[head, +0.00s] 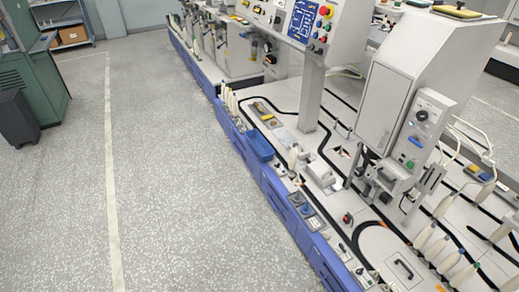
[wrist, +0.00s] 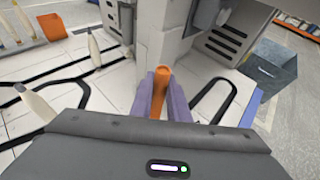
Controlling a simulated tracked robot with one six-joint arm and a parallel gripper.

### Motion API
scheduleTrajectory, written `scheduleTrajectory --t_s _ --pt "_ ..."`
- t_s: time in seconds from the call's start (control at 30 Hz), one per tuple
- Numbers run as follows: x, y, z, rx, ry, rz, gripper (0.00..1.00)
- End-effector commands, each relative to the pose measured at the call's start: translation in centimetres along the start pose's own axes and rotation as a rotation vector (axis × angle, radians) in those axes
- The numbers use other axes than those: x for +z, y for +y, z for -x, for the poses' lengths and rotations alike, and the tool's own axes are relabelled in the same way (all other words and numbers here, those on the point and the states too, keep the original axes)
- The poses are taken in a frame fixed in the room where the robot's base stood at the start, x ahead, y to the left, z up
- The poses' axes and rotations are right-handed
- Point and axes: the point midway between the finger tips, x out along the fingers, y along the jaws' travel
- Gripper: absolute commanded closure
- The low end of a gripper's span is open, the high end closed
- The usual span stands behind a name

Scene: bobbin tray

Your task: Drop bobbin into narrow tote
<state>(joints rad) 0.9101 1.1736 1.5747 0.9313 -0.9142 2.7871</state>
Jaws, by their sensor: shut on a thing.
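My gripper (wrist: 160,100), with two purple fingers in the wrist view, is shut on an orange bobbin (wrist: 160,85). The bobbin's top shows between the fingertips; its lower part is hidden. A blue-grey open box (wrist: 284,72), which may be the narrow tote, stands to the right of the fingers and apart from them. My gripper is not in the head view.
A pale machine column (wrist: 158,35) rises just beyond the fingertips.

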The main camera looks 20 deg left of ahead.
Motion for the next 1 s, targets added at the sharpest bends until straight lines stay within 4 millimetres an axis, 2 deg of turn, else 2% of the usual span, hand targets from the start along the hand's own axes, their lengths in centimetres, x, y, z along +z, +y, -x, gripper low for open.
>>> scheduleTrajectory --t_s 0.27,0.47,0.57,1.0 --pt "-0.3 -0.1 0.1 0.0 0.001 0.001 1.0" --pt "-2.3 -0.8 2.0 0.03 0.001 0.017 1.0" --pt "-3.0 -0.2 4.5 0.074 -0.001 0.035 1.0" --pt "-3.4 8.2 21.1 0.364 -0.005 0.164 1.0"
